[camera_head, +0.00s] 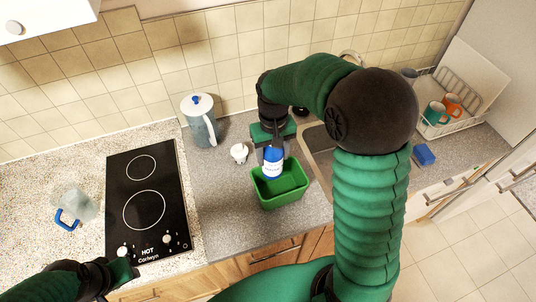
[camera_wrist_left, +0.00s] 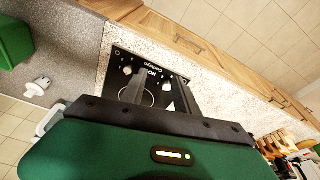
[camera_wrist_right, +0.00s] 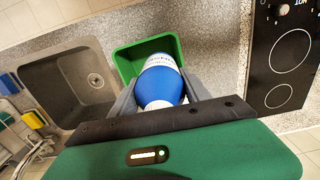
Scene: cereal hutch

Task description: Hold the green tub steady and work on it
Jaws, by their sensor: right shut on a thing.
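The green tub (camera_head: 283,199) stands on the grey counter, open side up; it also shows in the right wrist view (camera_wrist_right: 128,68). My right gripper (camera_head: 272,146) is above the tub. It is shut on a blue and white bottle (camera_head: 273,163), which shows between its fingers in the right wrist view (camera_wrist_right: 160,85). The bottle's lower end is at or inside the tub's opening; whether it touches the bottom is hidden. My left gripper (camera_head: 132,270) is low at the left, near the counter's front edge, away from the tub. In the left wrist view its fingers (camera_wrist_left: 156,92) are apart and empty.
The black hob (camera_head: 148,200) lies left of the tub. The sink (camera_head: 320,150) is at right, with a dish rack (camera_head: 447,128) beyond. A clear jug (camera_head: 75,203) stands far left.

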